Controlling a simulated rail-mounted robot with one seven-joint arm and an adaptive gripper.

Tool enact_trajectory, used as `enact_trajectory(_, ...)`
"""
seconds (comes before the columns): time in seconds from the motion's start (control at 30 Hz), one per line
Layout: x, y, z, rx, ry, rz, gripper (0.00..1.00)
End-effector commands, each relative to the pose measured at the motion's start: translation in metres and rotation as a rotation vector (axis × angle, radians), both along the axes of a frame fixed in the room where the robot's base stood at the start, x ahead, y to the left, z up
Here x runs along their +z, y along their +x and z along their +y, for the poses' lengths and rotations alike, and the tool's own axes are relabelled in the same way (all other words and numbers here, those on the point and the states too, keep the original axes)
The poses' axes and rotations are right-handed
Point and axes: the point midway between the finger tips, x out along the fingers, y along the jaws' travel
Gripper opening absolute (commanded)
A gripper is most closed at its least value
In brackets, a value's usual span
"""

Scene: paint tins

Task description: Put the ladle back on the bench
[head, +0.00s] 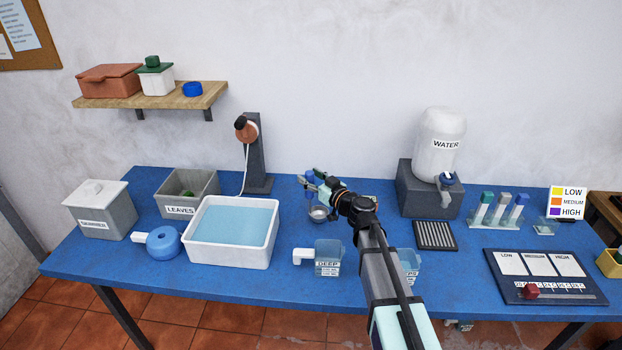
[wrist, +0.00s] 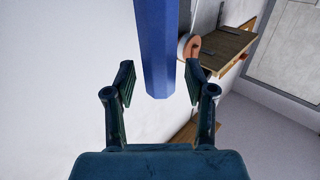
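The ladle shows in the head view as a small round metal bowl (head: 319,213) just below my gripper (head: 312,182), over the blue bench. Whether the bowl touches the bench is hard to tell. In the wrist view the blue ladle handle (wrist: 158,50) reaches in between the two fingers of my gripper (wrist: 160,82). A narrow gap shows on each side of the handle, so the fingers look open around it. My gripper and arm hide part of the ladle in the head view.
A white water tray (head: 233,263) stands left of the ladle, and a jug marked DEEP (head: 328,259) stands in front. Another jug (head: 409,265) is partly behind my arm. A water tank (head: 440,135) on a grey block and a ribbed dark mat (head: 435,236) are right.

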Motion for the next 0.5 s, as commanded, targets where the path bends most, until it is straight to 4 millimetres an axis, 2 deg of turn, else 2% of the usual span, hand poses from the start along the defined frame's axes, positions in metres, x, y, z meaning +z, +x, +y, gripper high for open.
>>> enact_trajectory(0.5, 0.0027, 0.0004, 0.0001, 0.0, 0.001, 0.004, 0.55)
